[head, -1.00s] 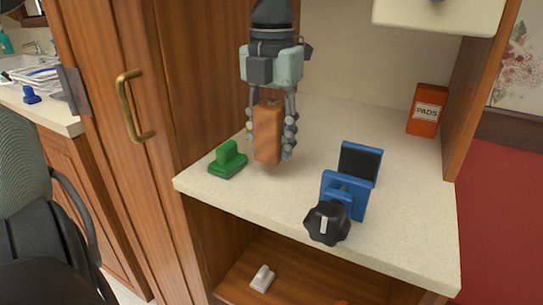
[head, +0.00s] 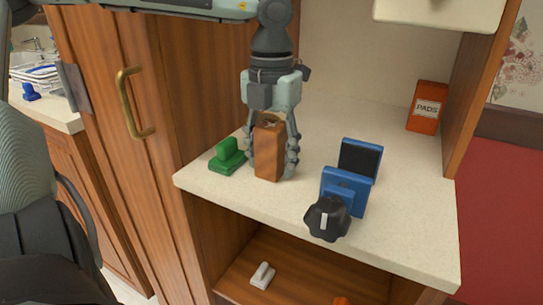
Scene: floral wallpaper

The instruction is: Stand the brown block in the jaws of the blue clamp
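The brown block (head: 268,152) is upright between the fingers of my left gripper (head: 271,155), on the left part of the pale counter. The gripper points down and seems shut on it, a finger on each side. The block's bottom is at or very near the counter; I cannot tell if it touches. The blue clamp (head: 345,184) stands to the right and nearer the front edge. Its jaws are apart and empty, with a dark pad on the far jaw (head: 360,161) and a black knob (head: 327,218) in front. My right gripper is not in view.
An orange PADS box (head: 427,107) stands at the back right of the counter (head: 420,215). A wooden cabinet wall borders the left. A small white object (head: 262,275) lies on the shelf below.

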